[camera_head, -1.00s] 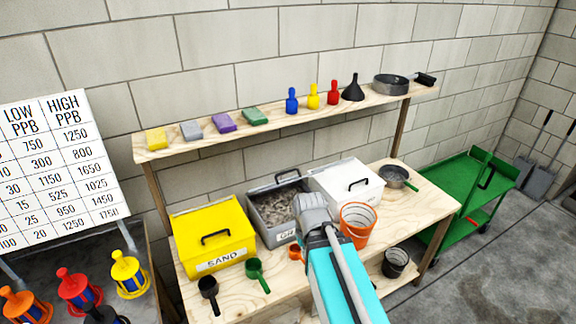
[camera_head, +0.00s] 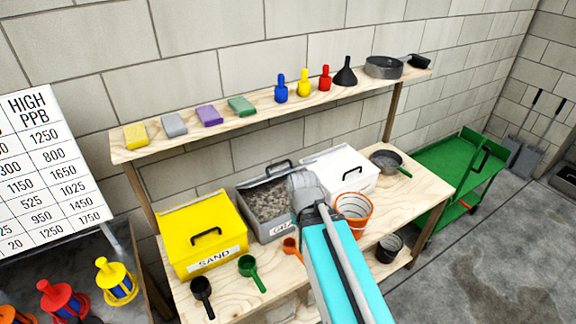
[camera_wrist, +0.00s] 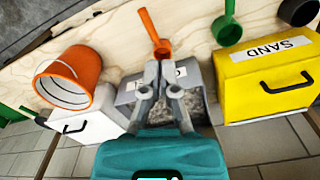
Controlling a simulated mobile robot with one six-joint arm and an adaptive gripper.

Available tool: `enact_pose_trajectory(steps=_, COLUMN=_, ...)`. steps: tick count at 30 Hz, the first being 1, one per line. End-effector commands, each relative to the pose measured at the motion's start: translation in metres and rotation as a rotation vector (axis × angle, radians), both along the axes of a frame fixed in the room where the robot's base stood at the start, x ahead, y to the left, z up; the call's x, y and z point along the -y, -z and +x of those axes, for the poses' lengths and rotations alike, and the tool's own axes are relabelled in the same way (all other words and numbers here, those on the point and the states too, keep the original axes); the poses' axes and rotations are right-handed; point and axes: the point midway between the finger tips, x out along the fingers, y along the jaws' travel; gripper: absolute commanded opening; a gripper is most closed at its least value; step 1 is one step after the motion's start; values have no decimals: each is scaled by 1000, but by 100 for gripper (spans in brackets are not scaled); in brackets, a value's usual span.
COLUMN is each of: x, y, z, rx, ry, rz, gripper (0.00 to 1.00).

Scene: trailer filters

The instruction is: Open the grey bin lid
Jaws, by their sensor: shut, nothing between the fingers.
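The grey bin (camera_head: 262,232) stands on the workbench between the yellow SAND bin and a white bin. Its grey lid (camera_head: 262,180) is raised and tilted back, with its black handle (camera_head: 281,167) at the top. Grey gravel (camera_head: 268,199) shows in the open bin. My gripper (camera_head: 304,183) is in front of the bin's right side in the head view and hides part of it. In the wrist view, my gripper (camera_wrist: 162,78) has its fingers close together with nothing between them. They overlap the grey bin (camera_wrist: 188,75) and hide part of its label and gravel.
The yellow SAND bin (camera_head: 205,236) is left, and the white bin (camera_head: 342,172) is right, both closed. An orange bucket (camera_head: 353,211) stands right of my gripper. Black, green and orange scoops (camera_head: 249,268) lie along the front. A shelf (camera_head: 270,108) runs above.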

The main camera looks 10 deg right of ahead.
Motion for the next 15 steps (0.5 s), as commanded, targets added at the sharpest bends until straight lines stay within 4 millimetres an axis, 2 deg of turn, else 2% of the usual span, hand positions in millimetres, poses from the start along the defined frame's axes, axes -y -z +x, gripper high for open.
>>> enact_pose_trajectory(steps=7, x=-1, y=1, z=6, rx=20, ry=57, rz=17, gripper=0)
enact_pose_trajectory(steps=8, x=4, y=1, z=8, rx=25, ry=79, rz=23, gripper=0)
enact_pose_trajectory(steps=15, x=3, y=4, z=33, rx=103, ry=344, rz=110, gripper=0)
